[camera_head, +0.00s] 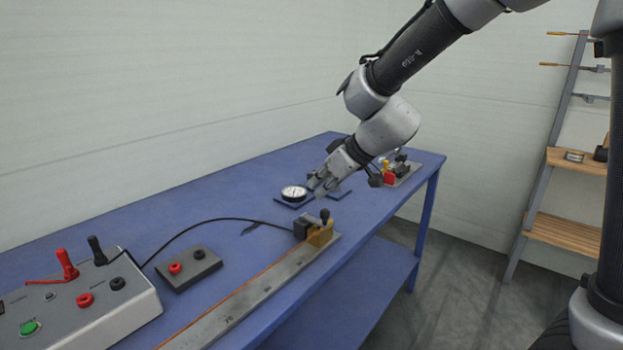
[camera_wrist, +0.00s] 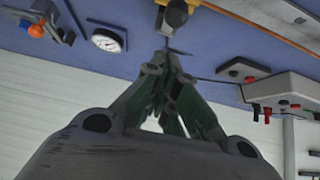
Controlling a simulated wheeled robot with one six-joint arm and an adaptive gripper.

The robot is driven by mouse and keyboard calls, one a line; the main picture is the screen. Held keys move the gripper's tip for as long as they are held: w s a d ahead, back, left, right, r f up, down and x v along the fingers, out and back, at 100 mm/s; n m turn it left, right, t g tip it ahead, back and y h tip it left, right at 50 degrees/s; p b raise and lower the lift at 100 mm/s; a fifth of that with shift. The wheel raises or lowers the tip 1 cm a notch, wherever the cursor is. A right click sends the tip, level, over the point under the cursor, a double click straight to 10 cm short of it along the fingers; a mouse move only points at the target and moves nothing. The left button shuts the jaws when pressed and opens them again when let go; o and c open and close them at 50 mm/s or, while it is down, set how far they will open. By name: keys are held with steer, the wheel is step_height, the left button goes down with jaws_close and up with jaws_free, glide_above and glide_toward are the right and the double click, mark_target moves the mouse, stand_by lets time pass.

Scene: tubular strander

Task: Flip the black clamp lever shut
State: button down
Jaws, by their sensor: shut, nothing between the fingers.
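The black clamp lever (camera_head: 325,216) has a round knob and stands up at the brass clamp block (camera_head: 320,235), at the far end of a long metal bar (camera_head: 255,295). A black block sits beside the brass one. My gripper (camera_head: 322,186) is shut and empty. It hangs above the table behind the clamp, near the dial gauge, apart from the lever. In the wrist view the shut fingertips (camera_wrist: 168,62) point toward the brass block (camera_wrist: 176,14) at the top edge. The lever is mostly cut off there.
A dial gauge (camera_head: 294,193) lies behind the clamp. A dark socket box (camera_head: 188,268) and a grey control box (camera_head: 80,305) with upright red and black handles are at left. A black cable crosses the blue table. A fixture with red and yellow parts (camera_head: 398,171) stands at the far end.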

steer(key=s+d+f, duration=0.3)
steer(key=d+f, duration=0.1)
steer(key=shift+f, duration=0.3)
stand_by(0.5)
stand_by(0.3)
